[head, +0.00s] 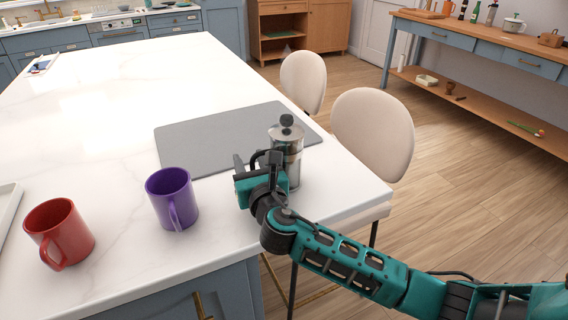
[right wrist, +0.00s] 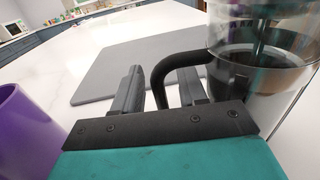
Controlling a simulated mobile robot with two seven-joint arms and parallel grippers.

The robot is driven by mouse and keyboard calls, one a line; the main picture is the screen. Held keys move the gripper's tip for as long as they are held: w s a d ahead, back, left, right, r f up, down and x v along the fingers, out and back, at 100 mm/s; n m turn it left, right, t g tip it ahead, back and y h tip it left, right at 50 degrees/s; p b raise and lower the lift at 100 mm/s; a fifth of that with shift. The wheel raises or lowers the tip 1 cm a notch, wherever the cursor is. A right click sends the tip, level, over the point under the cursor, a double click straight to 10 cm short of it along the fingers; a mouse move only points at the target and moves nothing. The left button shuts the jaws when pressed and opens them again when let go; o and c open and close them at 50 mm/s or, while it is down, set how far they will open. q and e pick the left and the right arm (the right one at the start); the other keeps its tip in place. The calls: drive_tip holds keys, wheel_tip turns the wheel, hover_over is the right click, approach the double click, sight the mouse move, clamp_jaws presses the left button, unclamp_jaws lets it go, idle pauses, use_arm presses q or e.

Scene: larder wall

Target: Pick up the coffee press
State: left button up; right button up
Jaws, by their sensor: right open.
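The coffee press (head: 291,158), a clear glass cylinder with a metal lid and black knob, stands upright near the counter's right edge. Dark contents and its black handle (right wrist: 168,66) show in the right wrist view, where the glass body (right wrist: 262,75) is at the right. My right gripper (head: 256,161) is open at the press's left side. In the right wrist view its fingers (right wrist: 161,80) stand on either side of the handle, with a gap visible at the left finger. Contact with the right finger is unclear. My left gripper is out of view.
A purple mug (head: 172,200) stands left of my right gripper, and a red mug (head: 60,234) farther left. A grey mat (head: 210,137) lies behind the press. Two cream chairs (head: 372,130) stand along the counter's right edge. The white counter (head: 110,110) beyond is mostly clear.

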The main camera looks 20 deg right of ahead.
clamp_jaws()
idle(0.3)
idle(0.8)
drive_tip(key=shift+r, duration=0.15)
idle(0.4)
